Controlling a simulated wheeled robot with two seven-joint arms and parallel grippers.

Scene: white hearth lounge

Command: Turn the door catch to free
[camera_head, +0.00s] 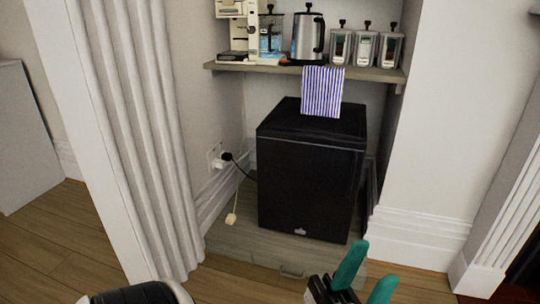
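A black box-shaped cabinet, like a small fridge (308,190), stands on the floor of the alcove, with a small light mark low on its front. A faint, clear panel seems to lie before it, and a small dark handle-like piece (292,272) shows at its lower edge. I cannot tell whether this piece is the door catch, or how any catch is turned. My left gripper (376,262) has two teal fingers spread apart with nothing visible between them. It is at the bottom of the view, to the right of the handle-like piece. My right gripper is out of view.
A shelf (310,71) above holds a coffee machine (237,30), a kettle (308,38) and three canisters (365,48). A striped cloth (322,92) hangs at the shelf's front. A cord runs to a wall socket (216,158). White walls flank the alcove; wooden floor (60,230) is clear at left.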

